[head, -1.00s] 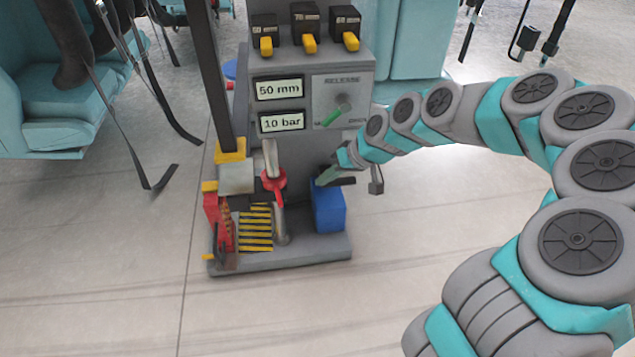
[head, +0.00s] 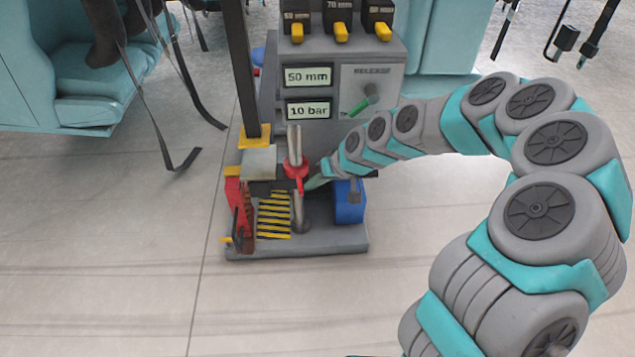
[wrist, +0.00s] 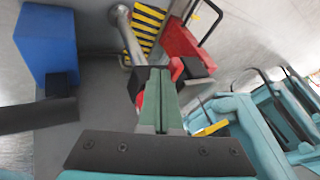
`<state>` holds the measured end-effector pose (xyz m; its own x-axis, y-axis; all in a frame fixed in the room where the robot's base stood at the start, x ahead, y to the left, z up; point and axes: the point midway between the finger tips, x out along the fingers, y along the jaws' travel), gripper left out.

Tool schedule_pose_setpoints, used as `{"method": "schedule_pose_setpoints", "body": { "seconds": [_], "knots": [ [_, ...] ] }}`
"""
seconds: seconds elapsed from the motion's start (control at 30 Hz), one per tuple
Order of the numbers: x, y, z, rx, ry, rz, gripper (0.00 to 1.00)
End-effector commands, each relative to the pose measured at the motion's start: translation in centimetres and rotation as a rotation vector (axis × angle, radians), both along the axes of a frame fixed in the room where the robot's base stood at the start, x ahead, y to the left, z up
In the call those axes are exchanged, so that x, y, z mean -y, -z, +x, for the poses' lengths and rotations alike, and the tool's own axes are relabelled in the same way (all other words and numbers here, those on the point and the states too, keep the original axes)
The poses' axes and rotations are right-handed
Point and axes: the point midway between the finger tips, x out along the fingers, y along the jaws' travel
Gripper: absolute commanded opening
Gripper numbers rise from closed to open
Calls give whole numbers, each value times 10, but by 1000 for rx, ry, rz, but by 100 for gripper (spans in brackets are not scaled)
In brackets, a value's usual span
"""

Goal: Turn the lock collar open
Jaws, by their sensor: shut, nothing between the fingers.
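The lock collar (head: 296,172), a red ring with a short red arm pointing down, sits around a grey upright rod (head: 295,143) on the stand. My gripper (head: 311,183) is just right of the collar's arm in the head view, with its green fingers closed together and empty. I cannot tell whether it touches the collar. In the wrist view my gripper (wrist: 160,73) points at a dark block, and a bit of red, likely the collar (wrist: 139,98), shows beside the fingers.
A blue box (head: 350,203) stands on the base plate, right of my gripper. A yellow-and-black striped plate (head: 273,215) and a red bracket (head: 233,192) lie left of the rod. Floor in front is clear.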

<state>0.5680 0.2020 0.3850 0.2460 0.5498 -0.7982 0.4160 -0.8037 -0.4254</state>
Motion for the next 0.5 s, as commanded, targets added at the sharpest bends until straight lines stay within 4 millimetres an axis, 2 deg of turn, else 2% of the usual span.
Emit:
{"method": "schedule_pose_setpoints", "body": {
  "seconds": [0.27,0.5],
  "knots": [
    [-2,-1,-1,1,9,-1,0],
    [-16,0,-8,-2,71,-3,0]
  ]
}}
